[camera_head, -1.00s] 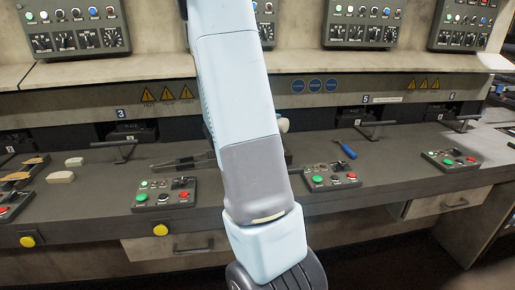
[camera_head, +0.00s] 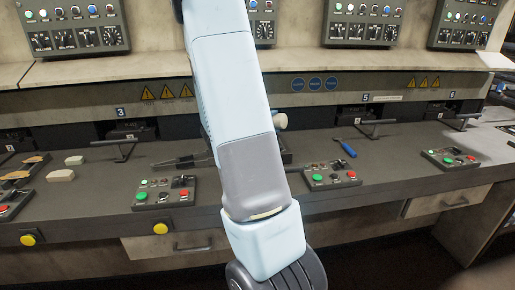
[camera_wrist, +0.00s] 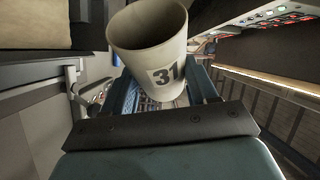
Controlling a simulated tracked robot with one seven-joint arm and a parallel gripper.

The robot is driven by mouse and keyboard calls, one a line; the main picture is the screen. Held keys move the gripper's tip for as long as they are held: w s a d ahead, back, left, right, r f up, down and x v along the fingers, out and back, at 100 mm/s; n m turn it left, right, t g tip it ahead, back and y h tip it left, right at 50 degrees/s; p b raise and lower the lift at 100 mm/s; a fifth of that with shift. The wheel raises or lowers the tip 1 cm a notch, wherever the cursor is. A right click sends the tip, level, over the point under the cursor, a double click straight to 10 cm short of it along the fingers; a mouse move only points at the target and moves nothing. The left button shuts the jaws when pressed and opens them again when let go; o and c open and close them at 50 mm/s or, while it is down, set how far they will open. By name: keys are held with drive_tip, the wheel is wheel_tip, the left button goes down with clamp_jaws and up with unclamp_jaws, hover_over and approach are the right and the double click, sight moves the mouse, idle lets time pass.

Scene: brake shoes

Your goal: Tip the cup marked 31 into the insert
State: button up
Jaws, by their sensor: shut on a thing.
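The pale cup marked 31 (camera_wrist: 152,45) fills the upper middle of the wrist view, its black number facing the camera. My gripper (camera_wrist: 163,93) is shut on it, with a blue finger on either side of its lower part. The cup leans a little in that view, its mouth toward the top; I cannot see what is inside. In the head view my arm hides the gripper and most of the cup; a small cream part that looks like the cup (camera_head: 281,121) shows at the arm's right edge. I cannot make out the insert in either view.
A long grey bench (camera_head: 95,205) carries button boxes, such as one with green and red buttons (camera_head: 165,193). A blue-handled tool (camera_head: 347,148) lies right of my arm. Pale blocks (camera_head: 61,175) lie at left. Dial panels (camera_head: 362,22) stand above. My arm covers the middle.

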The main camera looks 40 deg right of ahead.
drive_tip(key=shift+w+d+r+n+h+p, duration=0.25)
drive_tip(key=shift+w+n+h+p, duration=0.2)
drive_tip(key=shift+n+h, duration=0.25)
idle(0.5)
drive_tip(key=shift+w+a+r+n+h+p, duration=0.2)
drive_tip(key=shift+w+a+n+h+p, duration=0.15)
drive_tip(key=shift+n+h, duration=0.25)
idle(0.5)
drive_tip(key=shift+w+a+f+n+h+p, duration=0.2)
drive_tip(key=shift+w+n+h+p, duration=0.15)
drive_tip(key=shift+n, duration=0.25)
drive_tip(key=shift+s+d+r+m+y, duration=0.35)
drive_tip(key=shift+s+m+y, duration=0.15)
drive_tip(key=shift+m+y, duration=0.1)
drive_tip(key=shift+s+d+f+m+y, duration=0.2)
drive_tip(key=shift+m+y, duration=0.15)
drive_tip(key=shift+m, duration=0.25)
drive_tip(key=shift+s+a+f+m+y, duration=0.3)
drive_tip(key=shift+s+m+y, duration=0.2)
drive_tip(key=shift+m+y, duration=0.25)
drive_tip(key=shift+d+f, duration=0.1)
drive_tip(key=shift+f, duration=0.1)
drive_tip(key=shift+m+b, duration=0.25)
drive_tip(key=shift+b, duration=0.05)
